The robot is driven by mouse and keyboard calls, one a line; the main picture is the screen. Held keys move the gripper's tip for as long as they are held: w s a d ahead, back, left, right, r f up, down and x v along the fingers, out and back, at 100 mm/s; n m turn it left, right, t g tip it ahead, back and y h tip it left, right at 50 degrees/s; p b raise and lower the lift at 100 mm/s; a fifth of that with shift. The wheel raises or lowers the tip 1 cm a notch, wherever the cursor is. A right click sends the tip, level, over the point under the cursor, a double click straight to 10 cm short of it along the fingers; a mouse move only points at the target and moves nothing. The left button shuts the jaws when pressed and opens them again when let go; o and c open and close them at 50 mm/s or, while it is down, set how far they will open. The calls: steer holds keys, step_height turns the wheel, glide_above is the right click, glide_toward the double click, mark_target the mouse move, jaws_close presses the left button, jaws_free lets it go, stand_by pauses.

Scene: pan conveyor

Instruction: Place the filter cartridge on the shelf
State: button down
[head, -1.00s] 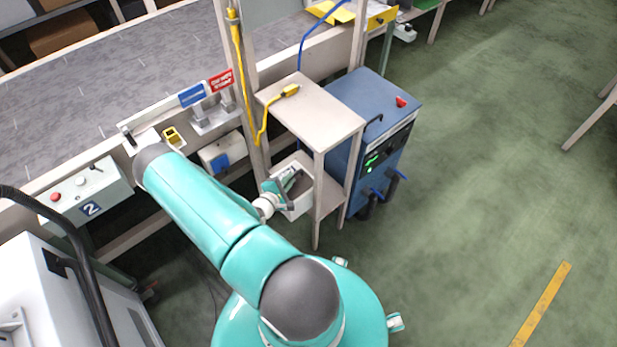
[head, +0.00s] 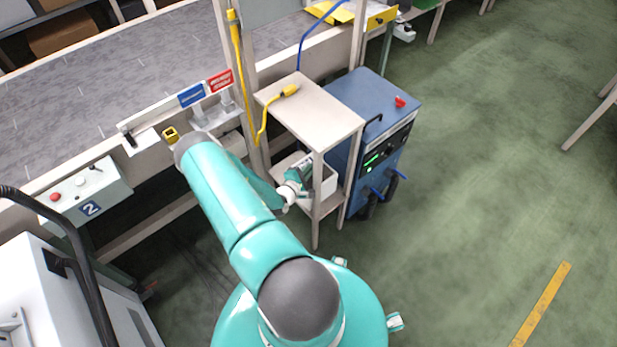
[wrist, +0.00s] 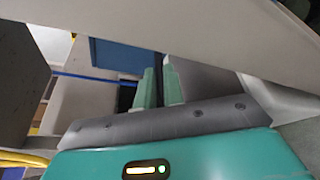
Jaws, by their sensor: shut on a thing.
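The filter cartridge (head: 328,183) looks like a pale box, its near side partly hidden by my gripper (head: 303,172). My gripper is shut on it at the left side. The cartridge is under the top board (head: 312,112) of a beige stand, over the lower shelf (head: 328,207); I cannot tell whether it touches that shelf. In the wrist view, the two green fingers (wrist: 160,88) are close together, with the cartridge's grey face (wrist: 205,82) beside them. A pale board edge (wrist: 150,35) crosses close above.
A blue machine cabinet (head: 372,105) stands just right of the stand. A yellow cable (head: 262,125) hangs at its left post. The conveyor (head: 120,75) runs behind, with a control box (head: 88,192) at left. Green floor at right is open.

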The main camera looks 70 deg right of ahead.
step_height(320, 180, down, 4)
steer(key=shift+d+f, duration=0.25)
steer(key=shift+f, duration=0.1)
steer(key=c, duration=1.5)
jaws_free()
steer(key=shift+f, duration=0.1)
steer(key=v, duration=1.2)
steer(key=shift+s, duration=0.1)
